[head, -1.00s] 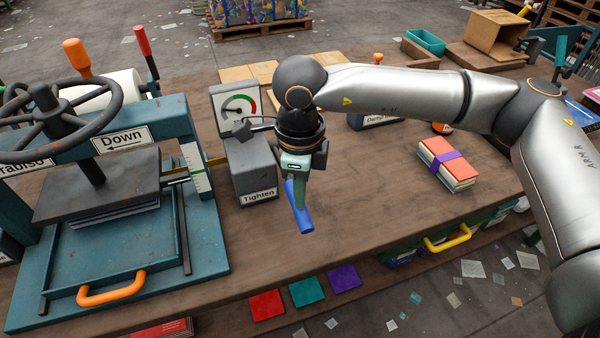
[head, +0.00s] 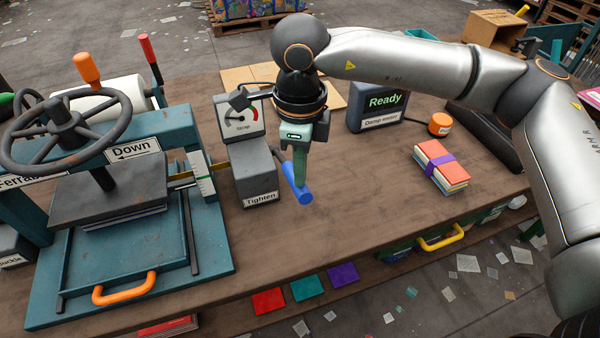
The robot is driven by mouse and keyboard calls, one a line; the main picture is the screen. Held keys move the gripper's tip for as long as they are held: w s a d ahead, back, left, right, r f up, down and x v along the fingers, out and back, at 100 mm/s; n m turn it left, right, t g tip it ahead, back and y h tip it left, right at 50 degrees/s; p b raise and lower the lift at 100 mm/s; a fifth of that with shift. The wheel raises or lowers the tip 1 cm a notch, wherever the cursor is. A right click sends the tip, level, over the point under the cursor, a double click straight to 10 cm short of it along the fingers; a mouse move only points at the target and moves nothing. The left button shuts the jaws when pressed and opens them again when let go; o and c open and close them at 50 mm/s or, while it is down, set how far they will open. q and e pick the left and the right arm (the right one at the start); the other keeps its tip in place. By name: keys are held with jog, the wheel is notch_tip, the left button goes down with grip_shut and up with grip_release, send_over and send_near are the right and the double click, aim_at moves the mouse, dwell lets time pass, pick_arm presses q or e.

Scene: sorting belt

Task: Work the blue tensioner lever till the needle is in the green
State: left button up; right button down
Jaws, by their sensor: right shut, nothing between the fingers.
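The blue tensioner lever (head: 303,195) sticks out to the right of the grey box labelled "Tighten" (head: 252,172). My right gripper (head: 301,190) is shut and empty, pointing down at the lever. Its fingers overlap the lever in the picture, and I cannot tell whether they touch it. The gauge (head: 227,119) stands behind the box. I cannot read the needle. My left gripper is not in view.
A teal press (head: 215,250) with a handwheel (head: 120,103) stands to the left. A "Ready" box (head: 383,103) and a strapped book stack (head: 440,165) are to the right. The wooden bench (head: 350,215) is clear in front of the lever.

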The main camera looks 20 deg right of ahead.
jog(key=shift+r+p, duration=1.5)
jog(key=shift+r, duration=1.55)
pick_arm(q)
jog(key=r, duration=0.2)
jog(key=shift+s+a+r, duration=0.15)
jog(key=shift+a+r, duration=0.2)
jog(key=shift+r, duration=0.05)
